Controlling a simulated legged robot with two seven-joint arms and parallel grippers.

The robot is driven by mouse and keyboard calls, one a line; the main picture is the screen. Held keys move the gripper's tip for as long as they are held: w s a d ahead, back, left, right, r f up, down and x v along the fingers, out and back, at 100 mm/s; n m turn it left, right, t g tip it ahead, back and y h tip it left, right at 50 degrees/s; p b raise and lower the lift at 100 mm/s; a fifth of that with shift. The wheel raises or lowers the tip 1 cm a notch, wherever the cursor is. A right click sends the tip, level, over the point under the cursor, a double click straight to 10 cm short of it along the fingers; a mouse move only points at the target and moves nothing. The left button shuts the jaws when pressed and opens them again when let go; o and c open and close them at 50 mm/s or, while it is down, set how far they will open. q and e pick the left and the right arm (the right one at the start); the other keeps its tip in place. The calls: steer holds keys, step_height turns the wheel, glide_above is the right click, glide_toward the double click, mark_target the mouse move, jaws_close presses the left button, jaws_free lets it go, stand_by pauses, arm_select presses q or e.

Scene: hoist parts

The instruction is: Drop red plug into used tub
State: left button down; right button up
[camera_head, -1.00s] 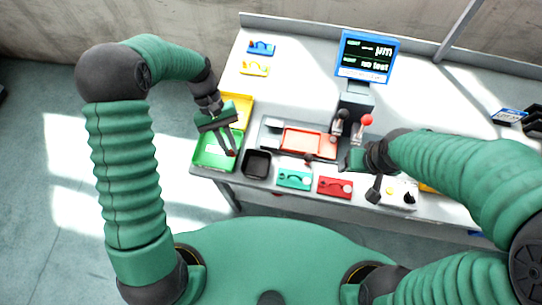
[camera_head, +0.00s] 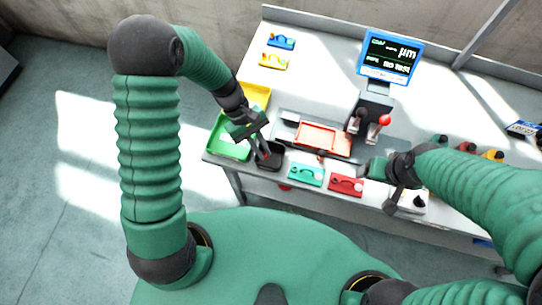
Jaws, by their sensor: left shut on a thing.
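My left gripper (camera_head: 265,154) reaches down from the left and is shut, with its fingertips over the small black tub (camera_head: 272,167) at the table's front edge. The thing between its fingers is tiny; a trace of red at the tips fits the red plug, but its outline is not clear. I see no label that marks the used tub; the black tub is the one under the fingertips. My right gripper (camera_head: 366,169) is low near the orange tray's right side, partly hidden by its own arm, and its jaws are unclear.
A green tray (camera_head: 226,149) and a yellow tray (camera_head: 258,92) lie left of the black tub. The orange tray (camera_head: 322,138) is in the middle. Teal (camera_head: 306,175) and red (camera_head: 346,185) part holders line the front edge. A display (camera_head: 390,57) stands behind.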

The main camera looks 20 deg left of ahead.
arm_select(q)
steer(key=c, duration=1.6)
jaws_free()
steer(key=shift+a, duration=0.3)
steer(key=shift+o, duration=1.1)
steer(key=shift+w, duration=0.1)
steer(key=shift+d, duration=0.5)
steer(key=shift+r, duration=0.2)
steer(key=v, duration=1.6)
steer(key=shift+r, duration=0.2)
steer(key=shift+w+a, duration=0.1)
steer(key=shift+a, duration=0.2)
steer(key=s+f+m+t+y, duration=0.4)
steer(key=s+m+t+y, duration=0.1)
steer(key=s+m, duration=0.3)
steer(key=shift+s+f+m+t+y, duration=0.3)
steer(key=shift+m+t, duration=0.1)
steer(key=shift+m, duration=0.2)
